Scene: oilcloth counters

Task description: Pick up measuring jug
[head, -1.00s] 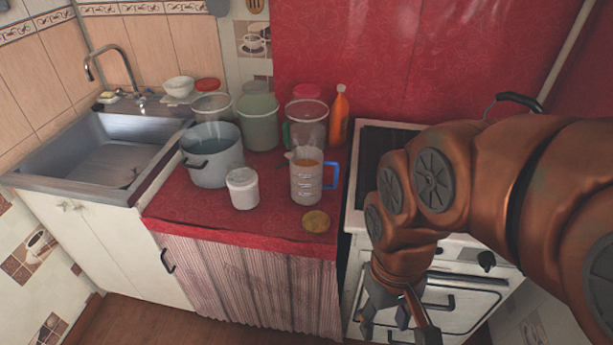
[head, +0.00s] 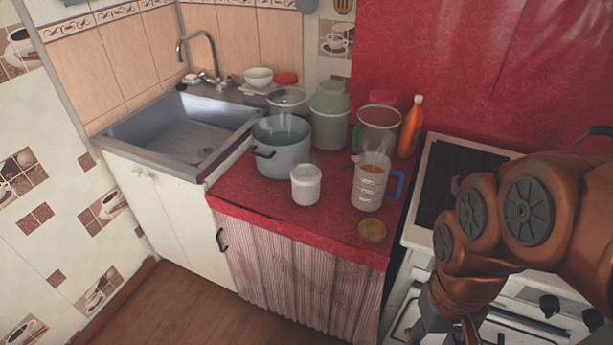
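The measuring jug (head: 369,188) stands upright on the red counter, near its right side. It is pale and translucent, with white markings, a blue handle on its right and something orange inside near the top. My gripper (head: 440,328) is at the bottom edge of the head view, low in front of the stove and apart from the jug. Most of it is cut off by the frame, so I cannot see its fingertips or whether it is open.
A round yellowish lid (head: 372,232) lies in front of the jug. A white tub (head: 305,185) and a grey pot (head: 281,150) stand to its left. Behind are a clear container (head: 378,130) and an orange bottle (head: 411,128). The stove (head: 440,190) is at right, the sink (head: 185,135) at left.

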